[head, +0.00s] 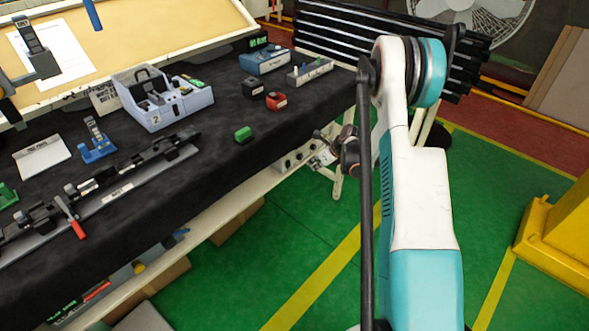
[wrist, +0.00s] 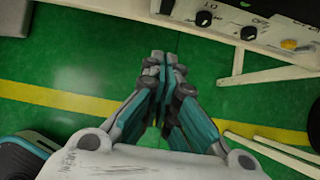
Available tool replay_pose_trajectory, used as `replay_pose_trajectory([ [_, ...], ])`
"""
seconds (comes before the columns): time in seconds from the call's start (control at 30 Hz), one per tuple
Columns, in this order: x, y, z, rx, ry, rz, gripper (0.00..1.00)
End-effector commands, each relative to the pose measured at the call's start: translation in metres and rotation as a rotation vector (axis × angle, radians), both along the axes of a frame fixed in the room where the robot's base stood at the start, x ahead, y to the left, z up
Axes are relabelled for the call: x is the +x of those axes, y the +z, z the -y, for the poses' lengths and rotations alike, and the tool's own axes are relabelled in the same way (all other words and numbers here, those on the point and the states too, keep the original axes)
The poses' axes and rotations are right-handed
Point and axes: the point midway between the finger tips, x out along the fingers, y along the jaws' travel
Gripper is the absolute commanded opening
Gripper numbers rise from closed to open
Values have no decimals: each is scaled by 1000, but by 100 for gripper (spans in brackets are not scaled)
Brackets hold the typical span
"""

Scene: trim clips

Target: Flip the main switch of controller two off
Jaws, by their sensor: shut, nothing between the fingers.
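A pale grey-blue box marked 2 (head: 172,112), which I take as controller two, stands on the black-covered bench. Several dark and coloured parts sit in its open top, and I cannot tell which one is the main switch. My gripper (wrist: 165,62) is shut and empty in the wrist view, above the green floor. It is beyond the bench's front edge, well away from the box. In the head view my arm partly hides that area. The box is out of the wrist view.
A panel with black knobs (wrist: 248,32) and a yellow one is at the upper right of the wrist view. The bench (head: 225,165) also holds a green block (head: 243,135), a red block (head: 276,101), a blue device (head: 264,61) and a long rail (head: 110,197).

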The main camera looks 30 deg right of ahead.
Motion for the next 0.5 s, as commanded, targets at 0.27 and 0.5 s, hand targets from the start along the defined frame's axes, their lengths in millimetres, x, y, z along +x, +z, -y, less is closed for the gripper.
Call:
replay_pose_trajectory([
  [0.27,0,0,0,-1,2,0,0],
  [0.5,13,-21,-5,-1,4,1,0],
])
